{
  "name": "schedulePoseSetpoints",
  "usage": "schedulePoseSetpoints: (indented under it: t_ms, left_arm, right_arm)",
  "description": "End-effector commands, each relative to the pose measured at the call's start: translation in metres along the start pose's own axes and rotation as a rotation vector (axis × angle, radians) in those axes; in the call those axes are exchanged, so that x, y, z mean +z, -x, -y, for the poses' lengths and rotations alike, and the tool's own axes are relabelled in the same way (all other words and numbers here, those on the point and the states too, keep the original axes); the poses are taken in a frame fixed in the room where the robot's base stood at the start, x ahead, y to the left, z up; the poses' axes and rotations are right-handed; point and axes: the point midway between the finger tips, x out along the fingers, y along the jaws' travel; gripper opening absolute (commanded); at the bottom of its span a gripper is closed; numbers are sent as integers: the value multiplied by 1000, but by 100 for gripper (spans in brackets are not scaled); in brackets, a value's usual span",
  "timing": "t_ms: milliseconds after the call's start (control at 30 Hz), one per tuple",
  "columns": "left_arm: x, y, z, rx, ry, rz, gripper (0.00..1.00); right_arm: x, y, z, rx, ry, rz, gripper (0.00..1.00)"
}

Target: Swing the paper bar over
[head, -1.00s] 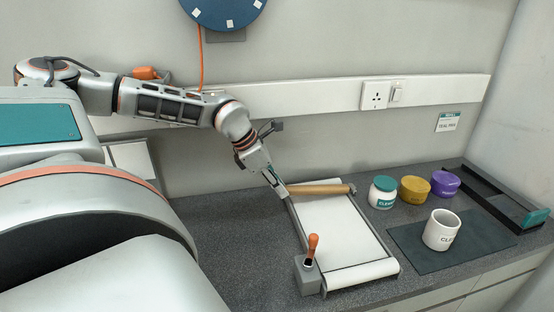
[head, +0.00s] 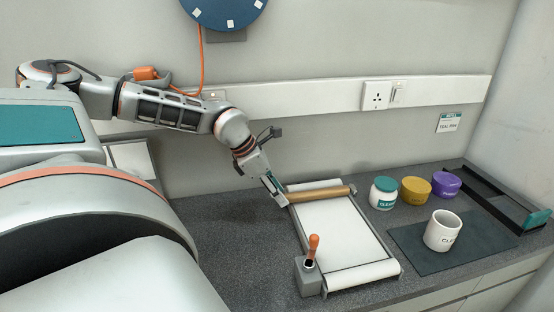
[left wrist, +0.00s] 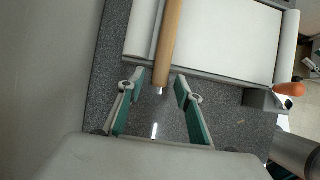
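The paper bar (head: 320,194) is a tan rod lying across the far part of a white paper board (head: 340,230) on the counter. A strip of white shows behind it. My left gripper (head: 281,198) is at the bar's left end. In the left wrist view the bar (left wrist: 168,45) runs away from me, its near end between the fingertips of my left gripper (left wrist: 161,76). The fingers are apart, with narrow gaps showing beside the bar; I cannot tell whether one touches it. My right gripper is not in view.
An orange-handled tool (head: 313,248) stands in a grey holder at the board's front left corner.

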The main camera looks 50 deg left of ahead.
Motion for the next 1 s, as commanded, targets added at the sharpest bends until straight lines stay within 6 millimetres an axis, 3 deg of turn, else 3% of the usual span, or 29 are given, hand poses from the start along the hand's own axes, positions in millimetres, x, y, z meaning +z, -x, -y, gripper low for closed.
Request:
schedulePoseSetpoints:
  t_ms: [533, 1000]
  left_arm:
    - [26, 46, -1, 2, -1, 4, 35]
    - [28, 52, 0, 0, -1, 1, 35]
  right_arm:
    - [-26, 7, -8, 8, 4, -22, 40]
    - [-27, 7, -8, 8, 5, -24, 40]
